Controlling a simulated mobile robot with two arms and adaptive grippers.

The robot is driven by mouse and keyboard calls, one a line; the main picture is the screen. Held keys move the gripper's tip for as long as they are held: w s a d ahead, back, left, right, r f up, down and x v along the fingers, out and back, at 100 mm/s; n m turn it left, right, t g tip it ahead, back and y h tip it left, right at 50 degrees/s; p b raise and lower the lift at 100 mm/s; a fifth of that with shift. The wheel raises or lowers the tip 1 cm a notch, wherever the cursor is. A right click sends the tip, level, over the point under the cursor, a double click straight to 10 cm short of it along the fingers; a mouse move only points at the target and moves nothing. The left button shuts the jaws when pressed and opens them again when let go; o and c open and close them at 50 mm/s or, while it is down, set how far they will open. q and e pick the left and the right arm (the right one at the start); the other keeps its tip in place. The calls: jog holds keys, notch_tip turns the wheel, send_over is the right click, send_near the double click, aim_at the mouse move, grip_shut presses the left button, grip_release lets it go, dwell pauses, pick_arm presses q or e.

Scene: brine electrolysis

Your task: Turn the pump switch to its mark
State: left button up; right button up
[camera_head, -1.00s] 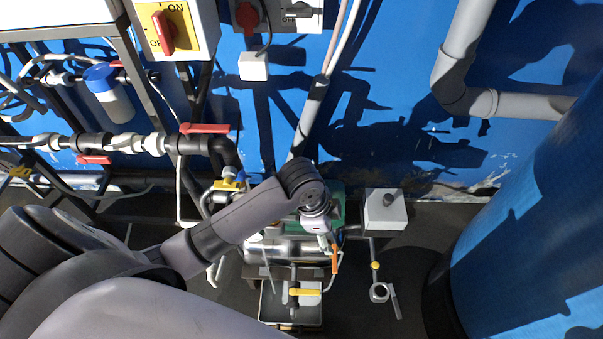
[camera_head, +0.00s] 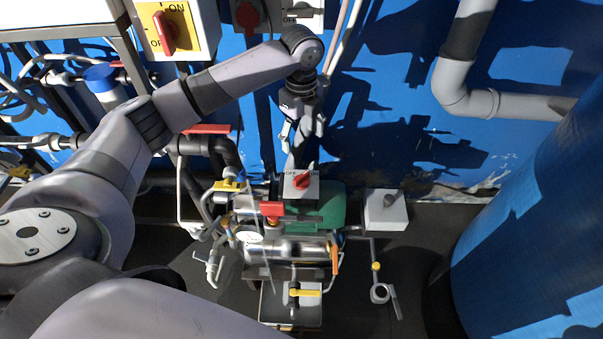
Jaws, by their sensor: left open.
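The pump switch (camera_head: 302,181) is a small white box with a red knob, on the pump in the middle of the head view. "OFF" is printed at its left and "ON" at its right. The red knob looks tilted toward the upper right; its exact setting is too small to tell. The green and silver pump (camera_head: 325,210) lies below and behind it. My left gripper (camera_head: 302,140) is open and empty, pointing down just above the switch in the picture. I cannot tell how far apart they are. My right gripper is not in view.
A yellow-faced switch (camera_head: 175,30) with a red handle is on the wall at upper left. Pipes with red valve handles (camera_head: 206,129) run at left. A red-handled valve (camera_head: 272,209) stands beside the switch. A grey box (camera_head: 386,210) and large blue tank (camera_head: 535,230) are at right.

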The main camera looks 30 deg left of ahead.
aim_at(302, 175)
pick_arm(q)
notch_tip(302, 175, down, 15)
jog(key=shift+f, duration=0.15)
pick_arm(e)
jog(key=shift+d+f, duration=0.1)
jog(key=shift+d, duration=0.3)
pick_arm(q)
jog(key=c, duration=1.1)
jog(key=shift+c, duration=0.2)
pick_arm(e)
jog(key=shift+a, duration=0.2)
